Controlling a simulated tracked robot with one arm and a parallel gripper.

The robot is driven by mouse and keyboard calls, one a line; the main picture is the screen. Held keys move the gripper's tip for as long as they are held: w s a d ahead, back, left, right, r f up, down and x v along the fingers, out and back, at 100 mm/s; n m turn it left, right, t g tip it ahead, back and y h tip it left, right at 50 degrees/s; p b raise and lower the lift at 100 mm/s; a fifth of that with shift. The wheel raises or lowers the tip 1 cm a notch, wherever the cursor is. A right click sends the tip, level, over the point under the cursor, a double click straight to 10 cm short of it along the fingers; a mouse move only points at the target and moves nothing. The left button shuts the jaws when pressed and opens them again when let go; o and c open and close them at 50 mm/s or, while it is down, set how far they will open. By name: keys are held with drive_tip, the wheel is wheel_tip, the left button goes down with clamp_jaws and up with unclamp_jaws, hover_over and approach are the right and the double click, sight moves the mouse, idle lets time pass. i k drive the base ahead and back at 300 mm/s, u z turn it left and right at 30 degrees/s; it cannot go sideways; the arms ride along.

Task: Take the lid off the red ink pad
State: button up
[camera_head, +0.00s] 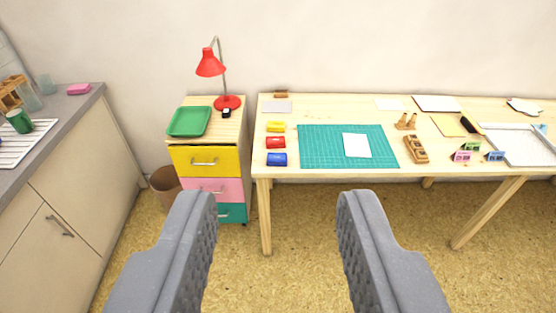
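The red ink pad (276,143) sits on the wooden table (350,109) near its left end, between a yellow ink pad (276,127) behind it and a blue ink pad (277,159) in front of it. It looks closed, with its lid on, though it is small at this distance. My gripper (276,220) is open and empty in the foreground. Its two grey fingers are wide apart, over the floor in the picture and well short of the table.
A green cutting mat (313,150) with a white card (356,145) lies right of the pads. A drawer cabinet (205,160) with a green tray (189,121) and red lamp (211,66) stands left of the table. The floor (277,280) before the table is clear.

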sight(271, 140)
drive_tip(key=i, duration=2.3)
